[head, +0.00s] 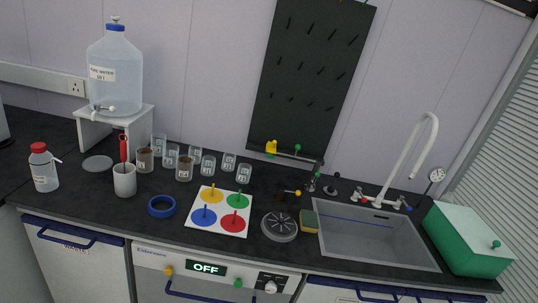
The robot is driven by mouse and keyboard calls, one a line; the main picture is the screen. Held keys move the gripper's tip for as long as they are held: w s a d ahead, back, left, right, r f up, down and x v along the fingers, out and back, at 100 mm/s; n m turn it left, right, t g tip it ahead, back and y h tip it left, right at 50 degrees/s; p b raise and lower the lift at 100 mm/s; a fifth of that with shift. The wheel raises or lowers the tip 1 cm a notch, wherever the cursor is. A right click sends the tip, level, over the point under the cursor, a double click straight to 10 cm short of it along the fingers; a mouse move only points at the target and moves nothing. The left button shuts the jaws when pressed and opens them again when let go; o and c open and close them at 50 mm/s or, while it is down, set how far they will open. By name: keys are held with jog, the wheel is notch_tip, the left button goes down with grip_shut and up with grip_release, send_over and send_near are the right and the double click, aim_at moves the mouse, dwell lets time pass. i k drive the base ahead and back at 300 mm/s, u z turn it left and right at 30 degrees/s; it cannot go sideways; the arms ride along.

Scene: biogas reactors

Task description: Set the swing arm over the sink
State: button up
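The likely swing arm (294,155) is a thin bar with a yellow piece at its left end and a green knob on top. It reaches left from the top of a short post (316,175) behind the counter's middle, over the counter and not over the sink. The grey sink (330,239) is set into the dark counter at the right. A white gooseneck tap (410,150) stands at its back edge, with red and blue handle tips. My gripper is not in view.
A yellow-green sponge (309,221) and a round slotted dish (279,226) lie left of the sink. A green box with a white lid (466,232) stands right of it. Several beakers (185,168) stand left, near a four-colour board (205,228). A black pegboard hangs behind.

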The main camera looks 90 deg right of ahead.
aim_at(318, 161)
jog(key=z, duration=2.35)
